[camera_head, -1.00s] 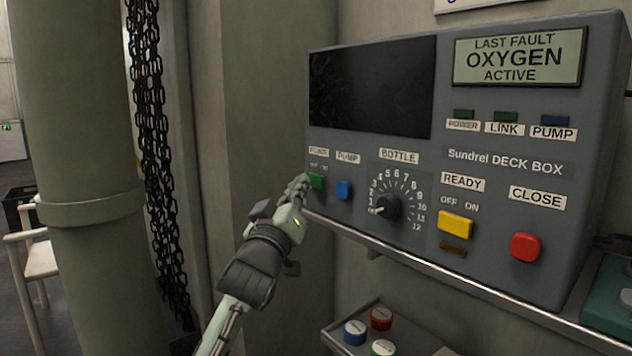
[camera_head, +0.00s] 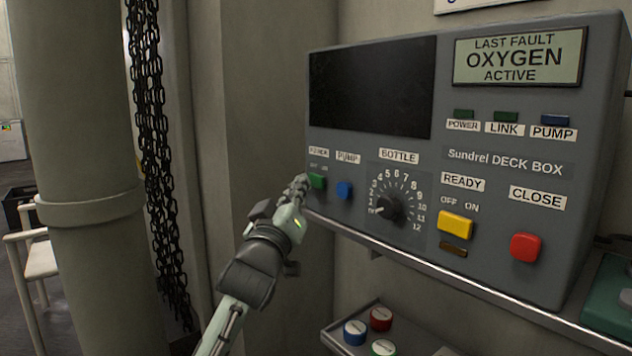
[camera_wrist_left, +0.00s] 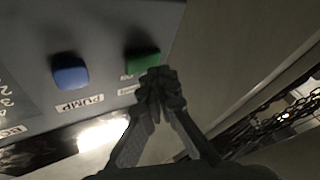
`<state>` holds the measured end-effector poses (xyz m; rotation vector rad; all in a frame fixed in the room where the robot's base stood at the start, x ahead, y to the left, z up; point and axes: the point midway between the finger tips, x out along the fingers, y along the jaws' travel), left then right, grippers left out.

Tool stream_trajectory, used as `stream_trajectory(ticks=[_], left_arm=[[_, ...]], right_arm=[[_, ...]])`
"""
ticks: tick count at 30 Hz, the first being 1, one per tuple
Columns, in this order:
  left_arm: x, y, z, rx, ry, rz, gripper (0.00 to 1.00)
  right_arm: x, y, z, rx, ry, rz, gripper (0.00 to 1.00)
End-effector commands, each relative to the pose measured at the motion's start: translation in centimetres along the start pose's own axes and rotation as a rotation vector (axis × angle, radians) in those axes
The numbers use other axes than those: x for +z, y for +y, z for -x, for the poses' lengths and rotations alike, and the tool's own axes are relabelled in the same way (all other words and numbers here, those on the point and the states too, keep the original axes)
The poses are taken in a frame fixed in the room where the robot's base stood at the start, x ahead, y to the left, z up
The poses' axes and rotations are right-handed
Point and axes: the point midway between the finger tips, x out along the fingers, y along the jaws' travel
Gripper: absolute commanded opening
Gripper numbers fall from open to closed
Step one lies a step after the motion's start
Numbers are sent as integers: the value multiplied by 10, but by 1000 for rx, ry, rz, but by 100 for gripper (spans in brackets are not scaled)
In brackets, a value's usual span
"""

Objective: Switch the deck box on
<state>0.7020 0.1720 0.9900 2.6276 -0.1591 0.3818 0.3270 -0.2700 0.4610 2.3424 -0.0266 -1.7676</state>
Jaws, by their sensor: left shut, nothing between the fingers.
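The deck box (camera_head: 480,185) is a grey panel with a dark screen (camera_head: 370,88) and a lit display reading "LAST FAULT OXYGEN ACTIVE" (camera_head: 518,57). Its green power switch (camera_head: 317,181) is at the lower left, beside the blue pump switch (camera_head: 344,190). My left gripper (camera_head: 299,187) is shut and empty, with its fingertips at the left side of the green switch. In the left wrist view the shut fingertips (camera_wrist_left: 157,82) overlap the lower edge of the green switch (camera_wrist_left: 142,60); I cannot tell if they touch. The blue switch (camera_wrist_left: 70,71) is clear. My right gripper is not in view.
A bottle dial (camera_head: 387,207), a yellow ready switch (camera_head: 456,224) and a red close button (camera_head: 525,247) are on the same panel. A tray (camera_head: 340,333) with round caps is below. A pillar (camera_head: 95,180) and black chains (camera_head: 150,110) stand to the left.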

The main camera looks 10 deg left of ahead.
Motion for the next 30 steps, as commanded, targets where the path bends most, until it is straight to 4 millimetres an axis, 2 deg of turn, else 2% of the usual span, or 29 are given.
stream_trajectory(ticks=[30], left_arm=[[7,7,-9,0,-1,1,0]], right_arm=[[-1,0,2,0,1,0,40]])
